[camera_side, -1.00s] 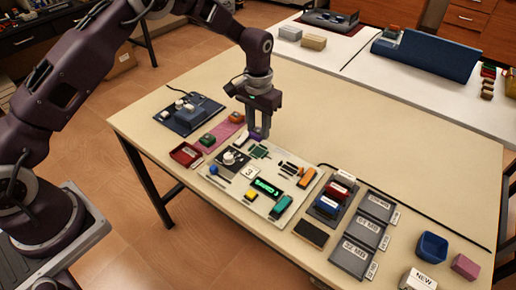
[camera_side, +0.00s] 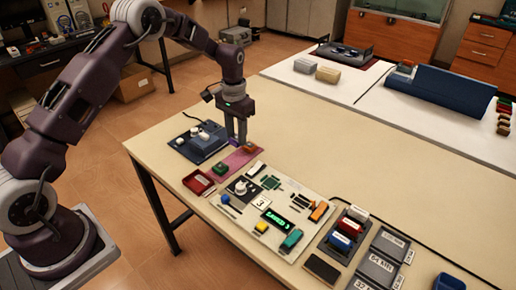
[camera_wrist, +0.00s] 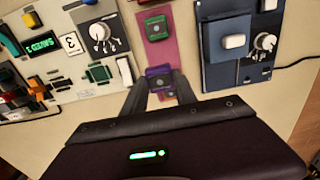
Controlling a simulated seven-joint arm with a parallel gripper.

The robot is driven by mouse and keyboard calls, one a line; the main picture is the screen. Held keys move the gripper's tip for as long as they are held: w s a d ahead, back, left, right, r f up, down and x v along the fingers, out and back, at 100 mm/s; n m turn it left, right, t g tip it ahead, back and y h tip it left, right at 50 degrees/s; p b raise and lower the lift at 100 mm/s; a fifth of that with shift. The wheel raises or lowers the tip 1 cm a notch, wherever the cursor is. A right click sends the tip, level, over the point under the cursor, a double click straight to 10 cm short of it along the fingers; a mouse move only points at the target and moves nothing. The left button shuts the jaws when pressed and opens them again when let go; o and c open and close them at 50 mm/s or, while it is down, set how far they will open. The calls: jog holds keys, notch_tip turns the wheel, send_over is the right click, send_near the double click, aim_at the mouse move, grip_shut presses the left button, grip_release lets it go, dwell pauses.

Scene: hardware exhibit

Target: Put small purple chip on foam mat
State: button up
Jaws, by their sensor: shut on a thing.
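My gripper (camera_side: 237,138) points down over the far end of the pink foam mat (camera_side: 235,159). It is shut on the small purple chip (camera_wrist: 159,77), which shows between the fingertips in the wrist view. In the side view the purple chip (camera_side: 234,142) is partly hidden by the fingers. It is at or just above the mat; I cannot tell whether it touches. The mat also shows in the wrist view (camera_wrist: 154,52), running away from the fingers.
A green chip (camera_side: 220,168) sits on the near part of the mat, and an orange chip (camera_side: 250,147) is close beside my fingers. A blue device (camera_side: 199,141) with white knobs stands left of the mat. The white board (camera_side: 290,197) with parts lies to the right.

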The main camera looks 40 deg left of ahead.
jog(key=shift+a+f, duration=0.1)
jog(key=shift+a, duration=0.4)
jog(key=shift+f, duration=3)
jog(key=shift+f, duration=0.6)
jog(key=o, duration=1.2)
jog(key=o, duration=0.4)
